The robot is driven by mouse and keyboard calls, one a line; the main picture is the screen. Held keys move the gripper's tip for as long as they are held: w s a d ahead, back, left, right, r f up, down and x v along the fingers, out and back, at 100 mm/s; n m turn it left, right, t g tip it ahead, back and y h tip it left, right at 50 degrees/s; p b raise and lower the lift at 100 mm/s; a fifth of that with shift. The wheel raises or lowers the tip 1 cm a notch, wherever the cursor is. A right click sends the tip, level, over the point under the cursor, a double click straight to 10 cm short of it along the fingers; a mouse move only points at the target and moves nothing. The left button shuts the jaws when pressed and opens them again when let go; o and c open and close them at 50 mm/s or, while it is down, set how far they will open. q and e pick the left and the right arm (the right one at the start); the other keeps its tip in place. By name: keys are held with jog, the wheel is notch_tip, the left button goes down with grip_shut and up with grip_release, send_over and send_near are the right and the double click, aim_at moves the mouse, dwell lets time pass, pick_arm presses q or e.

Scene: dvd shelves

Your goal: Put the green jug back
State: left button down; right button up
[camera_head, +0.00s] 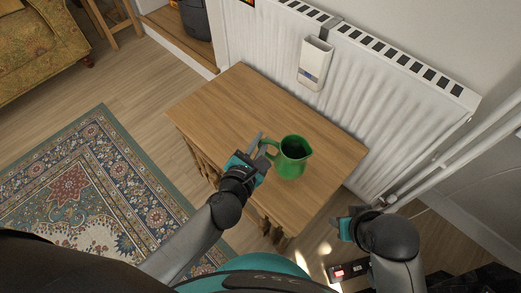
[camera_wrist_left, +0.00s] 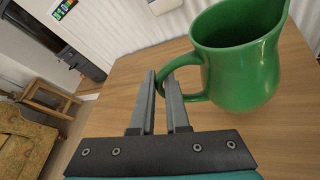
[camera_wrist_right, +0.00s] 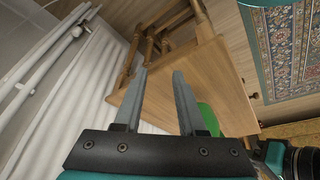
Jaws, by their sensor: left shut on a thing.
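The green jug (camera_head: 291,158) is upright over the middle of the wooden table, with its handle towards my left gripper. I cannot tell whether its base touches the tabletop. My left gripper (camera_head: 258,147) is shut on the jug's handle. My right gripper (camera_head: 345,222) is empty, off the table's right side. In the right wrist view its fingers (camera_wrist_right: 160,80) stand apart, and part of the green jug (camera_wrist_right: 208,118) shows behind one finger.
The wooden table (camera_head: 215,95) has bare top around the jug. A white radiator (camera_head: 375,95) with a hanging white holder (camera_head: 315,64) stands along its back edge. White pipes (camera_head: 455,155) run at the right.

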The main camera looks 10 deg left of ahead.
pick_arm(q)
jog(key=shift+f+b, duration=0.35)
jog(key=shift+f, duration=0.05)
notch_tip(320, 180, down, 3)
jog(key=shift+r+b, duration=0.2)
jog(key=shift+b, duration=0.85)
pick_arm(e)
jog(key=shift+w+a+r+t+y, duration=0.3)
jog(key=shift+w+a+r+t, duration=0.3)
jog(key=shift+a+r+t, duration=0.15)
jog(key=shift+w+a+r+t+y, duration=0.3)
jog(key=shift+w+a+r+t, duration=0.3)
jog(key=shift+r, duration=0.2)
pick_arm(q)
jog(key=shift+f, duration=0.1)
jog(key=c, duration=1.4)
grip_release()
jog(key=shift+f, duration=0.1)
jog(key=o, duration=0.5)
pick_arm(e)
jog(key=shift+f, duration=0.1)
